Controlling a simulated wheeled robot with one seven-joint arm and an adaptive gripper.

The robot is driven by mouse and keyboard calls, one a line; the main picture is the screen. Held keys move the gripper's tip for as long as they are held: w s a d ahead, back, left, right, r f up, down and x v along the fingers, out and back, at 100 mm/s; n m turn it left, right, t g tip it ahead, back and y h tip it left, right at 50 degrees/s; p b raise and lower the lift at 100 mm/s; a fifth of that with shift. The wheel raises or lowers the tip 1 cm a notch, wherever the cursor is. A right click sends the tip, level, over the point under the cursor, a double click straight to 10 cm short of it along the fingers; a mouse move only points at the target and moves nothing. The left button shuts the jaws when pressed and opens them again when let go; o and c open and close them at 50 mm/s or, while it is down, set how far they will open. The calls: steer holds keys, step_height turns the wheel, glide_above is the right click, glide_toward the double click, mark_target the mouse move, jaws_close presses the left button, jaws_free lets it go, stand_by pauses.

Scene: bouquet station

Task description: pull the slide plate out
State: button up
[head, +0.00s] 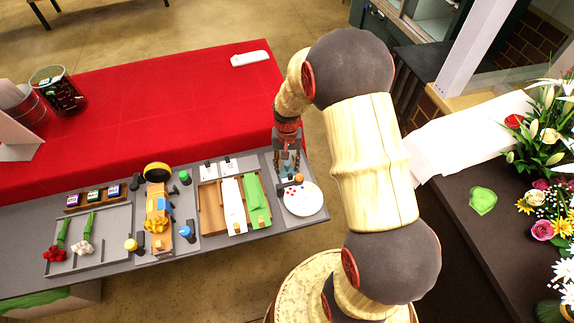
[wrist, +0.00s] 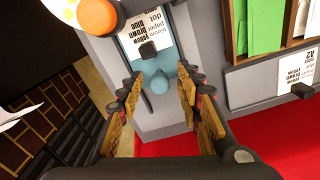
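A narrow pale blue-grey plate with a printed label (wrist: 158,28) lies in a grey frame in the wrist view; I take it as the slide plate. A dark knob (wrist: 148,48) and a blue-grey peg (wrist: 159,82) stand at its near end. My gripper (wrist: 157,92) is open, with one finger on each side of the peg; I cannot tell whether either finger touches it. In the head view my gripper (head: 287,172) points down at the table's right end, behind the round white disc (head: 303,203), and hides most of the plate.
A wooden tray (head: 210,209) with white and green paper stands to the left. Tools and flowers lie farther left. The red cloth (head: 150,110) behind is mostly clear.

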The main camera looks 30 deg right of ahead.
steer(key=shift+c, duration=1)
jaws_close()
